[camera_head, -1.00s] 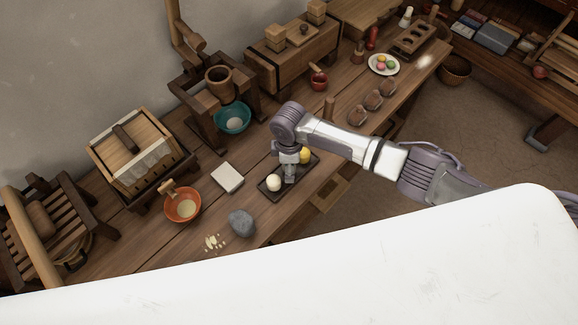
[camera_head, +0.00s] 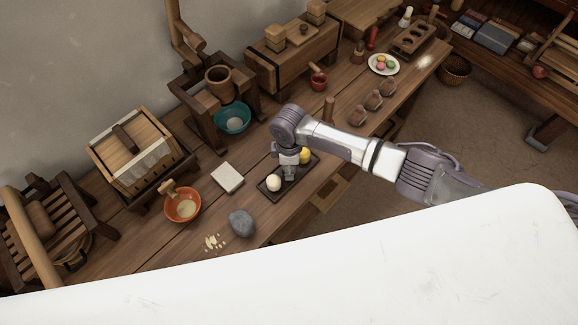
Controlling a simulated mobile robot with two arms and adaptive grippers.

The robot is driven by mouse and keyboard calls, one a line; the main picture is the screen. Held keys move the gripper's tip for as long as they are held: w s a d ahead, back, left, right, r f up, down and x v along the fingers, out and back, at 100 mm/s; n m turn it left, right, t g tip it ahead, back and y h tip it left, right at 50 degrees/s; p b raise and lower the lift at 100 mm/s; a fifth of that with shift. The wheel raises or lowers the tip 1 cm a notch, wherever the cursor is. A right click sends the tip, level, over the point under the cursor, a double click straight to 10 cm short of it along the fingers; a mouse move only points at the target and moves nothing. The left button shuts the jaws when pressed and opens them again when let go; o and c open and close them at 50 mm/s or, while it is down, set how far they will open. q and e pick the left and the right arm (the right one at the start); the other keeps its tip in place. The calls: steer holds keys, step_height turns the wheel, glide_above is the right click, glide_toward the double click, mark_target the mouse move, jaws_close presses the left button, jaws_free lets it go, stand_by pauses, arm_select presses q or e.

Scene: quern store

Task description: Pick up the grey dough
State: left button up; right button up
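A dark tray (camera_head: 267,190) lies on the wooden table with a pale cream ball (camera_head: 273,183) at its left end and a yellow ball (camera_head: 305,156) at its right end. My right gripper (camera_head: 290,175) points down over the middle of the tray, between the two balls. It covers that part of the tray, and its fingers are too small to tell open from shut. I see no clear grey dough on the tray; any piece under the gripper is hidden. A rough grey lump (camera_head: 241,223), stone-like, sits on the table left of the tray. My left gripper is not in view.
An orange bowl (camera_head: 183,205), a pale square slab (camera_head: 228,177) and pale scraps (camera_head: 214,242) lie left of the tray. A teal bowl (camera_head: 232,118) stands behind. Several brown lumps (camera_head: 372,100) and a plate of coloured balls (camera_head: 384,64) lie to the right.

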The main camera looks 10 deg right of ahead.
steer(key=shift+r, duration=0.6)
step_height(320, 180, up, 3)
steer(key=s+d+r, duration=0.6)
steer(key=s+d, duration=0.1)
steer(key=d, duration=0.2)
steer(key=shift+d+r+b, duration=0.2)
steer(key=shift+r+b, duration=0.15)
steer(key=shift+b, duration=0.05)
